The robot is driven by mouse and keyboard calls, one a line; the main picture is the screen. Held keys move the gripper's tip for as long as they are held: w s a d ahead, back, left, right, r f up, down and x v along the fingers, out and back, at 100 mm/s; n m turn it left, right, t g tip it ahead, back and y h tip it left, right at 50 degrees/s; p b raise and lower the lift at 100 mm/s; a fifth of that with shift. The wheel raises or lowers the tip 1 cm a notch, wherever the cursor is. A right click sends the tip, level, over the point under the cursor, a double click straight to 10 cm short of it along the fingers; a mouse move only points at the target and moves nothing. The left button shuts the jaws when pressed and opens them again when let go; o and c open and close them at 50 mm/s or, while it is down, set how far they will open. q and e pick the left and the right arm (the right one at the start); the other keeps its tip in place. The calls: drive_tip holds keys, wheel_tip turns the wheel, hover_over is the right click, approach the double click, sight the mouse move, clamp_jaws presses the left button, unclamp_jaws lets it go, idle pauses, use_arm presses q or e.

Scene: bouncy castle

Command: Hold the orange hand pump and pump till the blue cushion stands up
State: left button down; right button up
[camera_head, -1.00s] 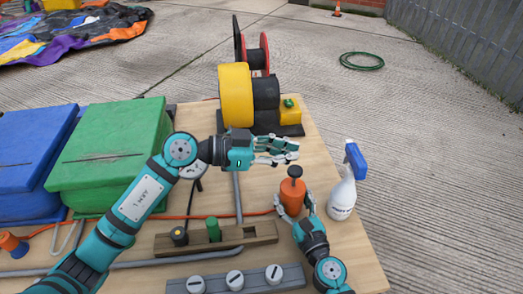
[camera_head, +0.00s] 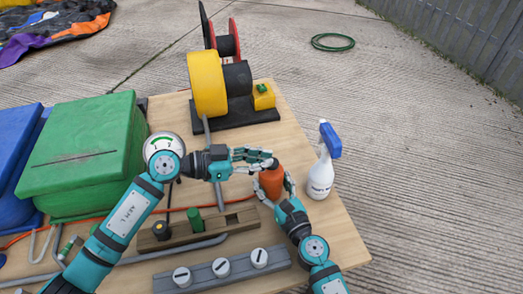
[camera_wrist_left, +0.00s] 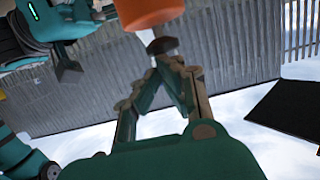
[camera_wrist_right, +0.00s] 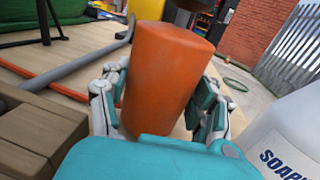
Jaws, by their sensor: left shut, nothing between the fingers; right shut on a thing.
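The orange hand pump (camera_head: 273,183) stands upright near the right edge of the wooden table. My right gripper (camera_head: 272,190) is shut around its body, one finger on each side, as the right wrist view shows (camera_wrist_right: 165,75). My left gripper (camera_head: 268,160) is shut and empty, its fingertips at the top of the pump. In the left wrist view the pump's dark knob (camera_wrist_left: 162,45) is close to these fingertips; I cannot tell if they touch. The left hand covers the knob in the head view. I cannot make out a blue cushion.
A white spray bottle (camera_head: 321,175) stands close right of the pump. A yellow and black blower (camera_head: 207,85) is behind. A round gauge (camera_head: 163,141), wooden block (camera_head: 235,218) and green bin (camera_head: 85,150) are left. Deflated coloured fabric (camera_head: 45,35) lies far left.

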use_arm(q)
drive_tip(key=shift+f, duration=0.35)
drive_tip(key=shift+r, duration=0.1)
wheel_tip(320, 180, up, 4)
drive_tip(key=shift+a+f, duration=0.1)
drive_tip(key=v, duration=1)
drive_tip(key=shift+s, duration=0.1)
idle(0.7)
drive_tip(key=shift+w+a+r, duration=0.1)
drive_tip(key=shift+w+r, duration=0.1)
drive_tip(key=shift+r, duration=0.5)
drive_tip(key=shift+w+a+r, duration=0.1)
drive_tip(key=shift+w+r, duration=0.15)
drive_tip(key=shift+r, duration=0.5)
drive_tip(key=shift+w+a+r, duration=0.1)
drive_tip(key=shift+w+r, duration=0.1)
drive_tip(key=shift+r, duration=0.5)
drive_tip(key=shift+d, duration=0.1)
